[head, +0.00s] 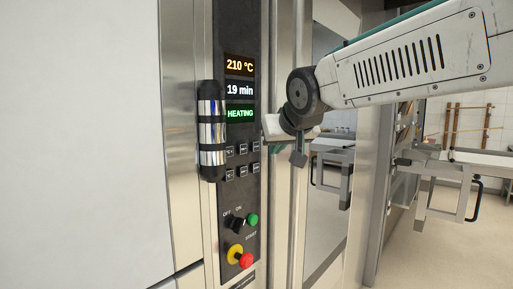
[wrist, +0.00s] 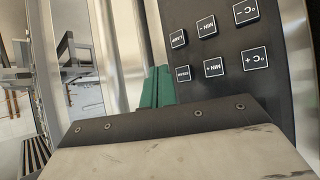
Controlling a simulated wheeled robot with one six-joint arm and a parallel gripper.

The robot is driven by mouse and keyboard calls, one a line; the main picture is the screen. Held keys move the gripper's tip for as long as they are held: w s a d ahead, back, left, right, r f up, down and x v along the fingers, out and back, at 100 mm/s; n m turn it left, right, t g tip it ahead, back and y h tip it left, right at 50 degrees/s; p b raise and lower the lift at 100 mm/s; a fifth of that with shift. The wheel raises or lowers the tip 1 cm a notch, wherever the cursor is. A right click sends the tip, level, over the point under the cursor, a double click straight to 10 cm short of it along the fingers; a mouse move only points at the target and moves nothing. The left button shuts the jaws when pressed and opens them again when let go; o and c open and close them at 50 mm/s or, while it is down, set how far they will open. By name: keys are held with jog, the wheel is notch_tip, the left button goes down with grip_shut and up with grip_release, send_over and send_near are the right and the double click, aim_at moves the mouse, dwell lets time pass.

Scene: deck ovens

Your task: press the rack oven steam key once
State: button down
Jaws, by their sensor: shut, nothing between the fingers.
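The black control panel (head: 238,195) shows two rows of small keys on the rack oven. In the wrist view the keys are upside down. The steam key (wrist: 182,73) there is the small one nearest my fingers, its lettering tiny; beside it are the MIN + and °C + keys. In the head view it matches the right key of the upper row (head: 255,147). My gripper (wrist: 157,72) is shut and empty, its green fingers together just beside the steam key. I cannot tell whether they touch the panel.
The panel display (head: 239,90) reads 210 °C, 19 min and HEATING. A shiny vertical handle (head: 212,130) stands out left of the keys. Below are a black knob (head: 237,224), a green button (head: 253,220) and a red button (head: 246,260). Open floor lies right.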

jog(key=shift+s+d, duration=0.7)
jog(key=shift+d, duration=0.2)
jog(key=s+d+f+m+g+h, duration=0.1)
jog(key=s+d+f+g, duration=0.2)
jog(key=s+d+f, duration=0.4)
jog(key=s+d+f+m+g+h, duration=0.1)
jog(key=s+d+f, duration=0.6)
jog(key=s, duration=0.8)
jog(key=s+d+f+m+g+h, duration=0.1)
jog(key=s+d+f+m+g, duration=0.1)
jog(key=s+d+f+g, duration=0.2)
jog(key=s+d+f, duration=0.3)
jog(key=s+d, duration=0.3)
jog(key=s, duration=0.1)
jog(key=shift+f+g+h, duration=0.3)
jog(key=shift+g+h, duration=0.1)
jog(key=shift+s, duration=0.1)
